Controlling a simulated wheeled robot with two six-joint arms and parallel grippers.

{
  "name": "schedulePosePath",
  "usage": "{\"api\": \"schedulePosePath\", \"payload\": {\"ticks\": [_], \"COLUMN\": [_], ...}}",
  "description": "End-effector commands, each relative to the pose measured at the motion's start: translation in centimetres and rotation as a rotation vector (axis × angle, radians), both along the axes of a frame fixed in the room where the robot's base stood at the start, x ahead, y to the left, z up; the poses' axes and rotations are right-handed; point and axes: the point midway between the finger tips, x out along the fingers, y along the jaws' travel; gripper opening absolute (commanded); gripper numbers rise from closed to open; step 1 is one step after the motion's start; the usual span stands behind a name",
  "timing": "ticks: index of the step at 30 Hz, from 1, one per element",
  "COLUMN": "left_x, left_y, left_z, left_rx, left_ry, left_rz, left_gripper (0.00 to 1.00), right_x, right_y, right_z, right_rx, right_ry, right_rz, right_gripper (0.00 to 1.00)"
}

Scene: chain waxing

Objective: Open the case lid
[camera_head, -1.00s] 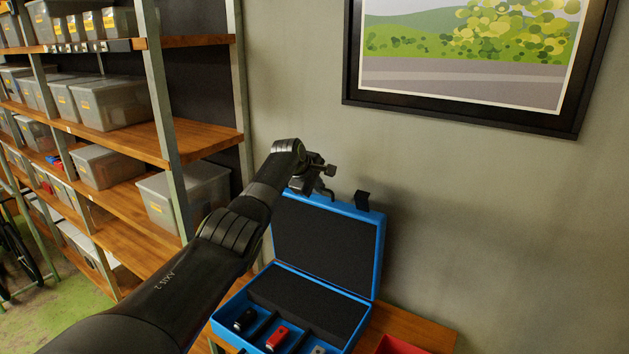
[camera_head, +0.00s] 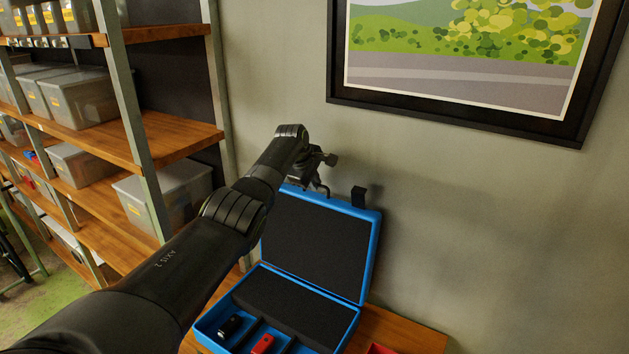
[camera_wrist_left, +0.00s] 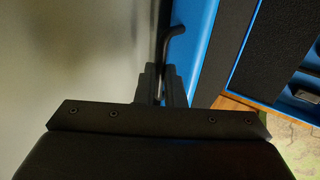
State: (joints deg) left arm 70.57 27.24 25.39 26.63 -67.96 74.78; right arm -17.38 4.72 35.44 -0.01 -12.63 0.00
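The blue case (camera_head: 208,330) stands on a wooden bench with its lid (camera_head: 372,240) swung up, showing black foam inside. My left gripper (camera_head: 318,176) is at the lid's top edge, partly hidden behind its own wrist. In the left wrist view my left gripper (camera_wrist_left: 161,85) has its fingers close together. A black curved handle (camera_wrist_left: 174,35) on the lid's blue side runs down between them, and they look shut on it. A black latch (camera_head: 358,197) sticks up from the lid's edge to the right. My right gripper is not in view.
The case holds a black item (camera_head: 229,327) and a red item (camera_head: 263,344) in compartments. A shelf with grey bins (camera_head: 80,97) stands at left. A grey wall with a framed picture (camera_head: 455,55) is behind. A red object (camera_head: 380,349) sits at the bottom edge.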

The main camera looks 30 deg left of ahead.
Motion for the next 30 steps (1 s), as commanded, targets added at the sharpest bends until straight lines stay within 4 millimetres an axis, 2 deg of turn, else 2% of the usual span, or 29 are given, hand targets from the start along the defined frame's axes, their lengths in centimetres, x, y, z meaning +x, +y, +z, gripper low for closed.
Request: {"api": "schedulePosePath", "payload": {"ticks": [1,6,19,30], "left_x": [0.0,0.0,-0.2,-1.9], "left_y": [0.1,0.1,0.1,0.3], "left_z": [0.1,0.1,0.4,3.0], "left_rx": [0.002,0.002,0.000,0.002], "left_ry": [-0.001,-0.001,-0.003,-0.006], "left_rz": [0.002,0.001,-0.001,0.000], "left_gripper": [0.11,0.30,0.30,0.30], "right_x": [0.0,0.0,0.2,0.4], "right_y": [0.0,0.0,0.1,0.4], "right_z": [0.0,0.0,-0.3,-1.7], "right_rx": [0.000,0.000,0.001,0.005], "right_ry": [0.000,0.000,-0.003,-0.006], "right_rz": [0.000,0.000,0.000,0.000], "right_gripper": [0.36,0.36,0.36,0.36]}}
